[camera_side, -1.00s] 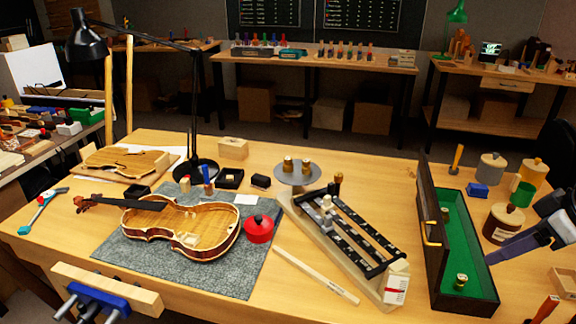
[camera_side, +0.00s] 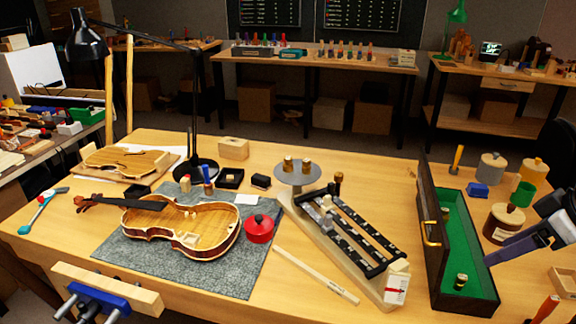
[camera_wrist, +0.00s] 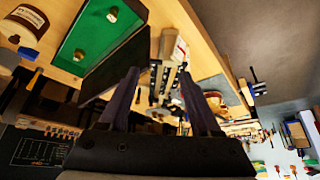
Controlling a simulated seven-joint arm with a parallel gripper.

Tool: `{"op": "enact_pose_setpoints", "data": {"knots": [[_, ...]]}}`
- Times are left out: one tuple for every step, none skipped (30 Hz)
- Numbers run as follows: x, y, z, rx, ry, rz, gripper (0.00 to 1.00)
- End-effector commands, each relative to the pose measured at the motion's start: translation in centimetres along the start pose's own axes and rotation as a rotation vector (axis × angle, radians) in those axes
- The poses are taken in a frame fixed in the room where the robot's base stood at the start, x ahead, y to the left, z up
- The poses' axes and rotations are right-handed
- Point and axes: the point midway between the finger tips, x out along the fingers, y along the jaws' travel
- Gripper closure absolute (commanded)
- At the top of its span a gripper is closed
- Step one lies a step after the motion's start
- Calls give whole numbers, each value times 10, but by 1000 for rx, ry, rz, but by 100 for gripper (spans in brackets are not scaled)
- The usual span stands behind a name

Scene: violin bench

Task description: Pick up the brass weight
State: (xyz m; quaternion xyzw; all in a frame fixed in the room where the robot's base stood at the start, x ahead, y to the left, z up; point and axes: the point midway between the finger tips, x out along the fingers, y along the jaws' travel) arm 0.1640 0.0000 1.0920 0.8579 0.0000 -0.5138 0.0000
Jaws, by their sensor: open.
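A small brass weight (camera_side: 461,281) stands in the near end of the green-lined case (camera_side: 455,245). A second brass weight (camera_side: 445,214) is near the case's dark upright lid, partly hidden. Both weights show on the green lining in the wrist view, one (camera_wrist: 112,14) near the top edge and one (camera_wrist: 79,55) lower. Two more brass weights (camera_side: 288,164) stand on the grey pan (camera_side: 297,178) of the balance. My gripper (camera_wrist: 158,77) is open and empty between its fingers. In the side view it is at the right edge, beside the case and apart from the weights.
The case's dark lid (camera_side: 428,225) stands upright with a brass handle. The balance (camera_side: 345,235) is left of it. A violin body (camera_side: 195,230) and red pot (camera_side: 259,229) lie on a grey mat (camera_side: 130,255). Jars (camera_side: 503,222) stand behind my gripper.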

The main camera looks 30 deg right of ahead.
Motion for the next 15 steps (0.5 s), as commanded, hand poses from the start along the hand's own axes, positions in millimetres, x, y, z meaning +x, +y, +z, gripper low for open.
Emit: {"op": "enact_pose_setpoints", "data": {"knots": [[0, 0, 0, -3, 0, 0, 35], [0, 0, 0, -9, 0, 0, 35], [-2, -1, -3, -21, 7, -2, 35], [-6, -1, -9, -25, 22, -4, 35], [-11, -1, -15, -29, 41, -5, 35], [-19, -2, -27, -37, 70, -7, 35], [-25, -2, -38, -42, 89, -9, 35], [-31, -3, -49, -47, 107, -11, 35], [-39, -4, -67, -54, 127, -13, 35], [-45, -4, -81, -61, 142, -15, 35], [-50, -5, -97, -68, 156, -17, 35], [-56, -6, -118, -75, 172, -20, 35], [-60, -7, -134, -81, 183, -22, 35], [-63, -8, -150, -88, 193, -25, 35], [-66, -9, -172, -95, 205, -29, 35]]}}
